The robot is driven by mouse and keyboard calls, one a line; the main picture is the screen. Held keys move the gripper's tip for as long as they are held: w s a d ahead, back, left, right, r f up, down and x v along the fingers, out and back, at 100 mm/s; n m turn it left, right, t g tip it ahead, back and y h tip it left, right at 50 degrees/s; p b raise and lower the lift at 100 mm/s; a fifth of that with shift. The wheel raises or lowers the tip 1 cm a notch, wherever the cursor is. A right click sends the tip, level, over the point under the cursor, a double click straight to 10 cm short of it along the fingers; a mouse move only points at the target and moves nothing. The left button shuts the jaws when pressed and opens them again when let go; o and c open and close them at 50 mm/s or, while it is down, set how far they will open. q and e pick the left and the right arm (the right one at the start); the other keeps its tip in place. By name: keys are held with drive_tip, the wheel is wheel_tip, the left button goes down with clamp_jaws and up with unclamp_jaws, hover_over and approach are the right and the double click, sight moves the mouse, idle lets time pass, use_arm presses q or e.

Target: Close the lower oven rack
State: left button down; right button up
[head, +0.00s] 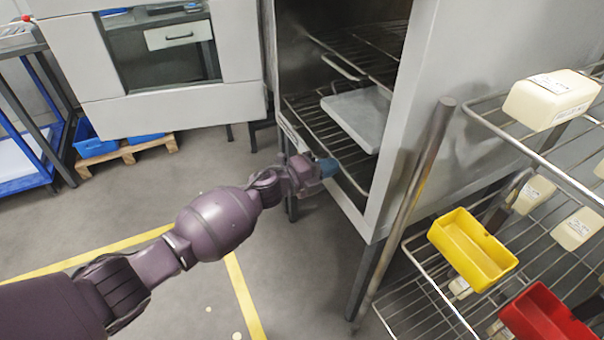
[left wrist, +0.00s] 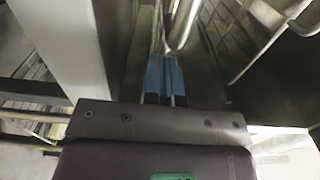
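The oven (head: 400,150) stands open at the upper right of the head view. Its lower rack (head: 306,113) is a wire grid with a pale flat slab (head: 358,118) on it. The rack's front edge lies near the oven opening; how far it sticks out is hard to tell. My left gripper (head: 327,167) is at this front edge, its blue fingertips partly over the wires. In the left wrist view the blue fingertips (left wrist: 162,75) are together, with nothing visible between them. A shiny metal bar (left wrist: 184,25) appears just beyond them. My right gripper is not in view.
An upper wire rack (head: 345,66) sits above. A wire shelf (head: 425,290) with an upright post (head: 410,200) stands at right, holding a yellow bin (head: 472,248), a red bin (head: 543,318) and pale blocks.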

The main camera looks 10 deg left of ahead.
sight(360, 155)
use_arm(q)
drive_tip(key=x, duration=0.2)
drive_tip(key=b+x, duration=0.1)
drive_tip(key=x, duration=0.4)
drive_tip(key=shift+w+d+f+b, duration=0.15)
drive_tip(key=shift+d+f+b, duration=0.15)
drive_tip(key=shift+d+b, duration=0.05)
drive_tip(key=shift+w+d+r, duration=0.2)
drive_tip(key=shift+w+d, duration=0.1)
drive_tip(key=shift+d, duration=0.1)
drive_tip(key=shift+w+r, duration=0.1)
drive_tip(key=shift+r, duration=0.2)
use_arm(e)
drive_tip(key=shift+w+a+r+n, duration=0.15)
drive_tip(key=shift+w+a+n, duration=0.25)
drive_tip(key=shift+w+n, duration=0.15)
